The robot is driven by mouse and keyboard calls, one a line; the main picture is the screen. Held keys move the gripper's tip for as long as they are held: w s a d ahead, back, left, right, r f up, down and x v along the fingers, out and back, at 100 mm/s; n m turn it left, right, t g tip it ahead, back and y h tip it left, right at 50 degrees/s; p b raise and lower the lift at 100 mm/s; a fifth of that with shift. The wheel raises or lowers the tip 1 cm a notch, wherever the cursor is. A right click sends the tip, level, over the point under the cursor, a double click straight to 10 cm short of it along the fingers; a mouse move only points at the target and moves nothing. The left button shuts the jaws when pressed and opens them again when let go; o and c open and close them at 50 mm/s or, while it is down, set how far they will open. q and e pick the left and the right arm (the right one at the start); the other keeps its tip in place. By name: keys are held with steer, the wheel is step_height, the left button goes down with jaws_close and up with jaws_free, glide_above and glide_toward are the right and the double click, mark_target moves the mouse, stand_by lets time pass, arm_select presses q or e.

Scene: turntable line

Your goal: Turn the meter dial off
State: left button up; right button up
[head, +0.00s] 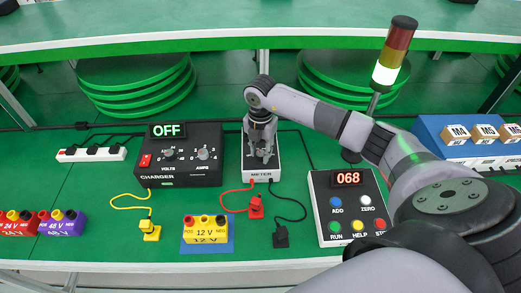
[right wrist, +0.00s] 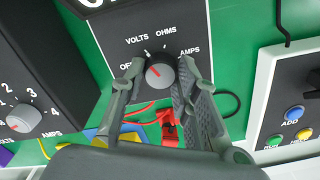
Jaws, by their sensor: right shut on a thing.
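The meter (head: 262,172) is a pale box with a black face, standing on the green bench right of the charger. Its dial (right wrist: 160,70) is a grey knob with a red pointer line, among the labels OFF, VOLTS, OHMS and AMPS. The pointer slants to the upper left, toward the OFF and VOLTS side; its exact setting is hard to tell. My right gripper (head: 262,152) points down over the meter and hides most of its face in the head view. In the right wrist view its fingers (right wrist: 160,78) are shut on the dial, one on each side. My left gripper is not in view.
The charger (head: 180,178), its display reading OFF, stands close left of the meter. A red plug (head: 256,207) and a black plug (head: 281,237) lie in front. A yellow 12 V battery (head: 205,229) is front left. A button box (head: 346,215) showing 068 and a signal lamp (head: 393,55) are right.

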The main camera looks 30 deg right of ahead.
mark_target(260, 153)
steer(key=n+b, duration=0.3)
steer(key=n, duration=0.2)
steer(key=shift+f, duration=0.1)
steer(key=shift+n+b, duration=1.25)
steer(key=shift+n, duration=1.15)
steer(key=o, duration=1.2)
steer(key=shift+c, duration=0.2)
step_height(260, 153, up, 12)
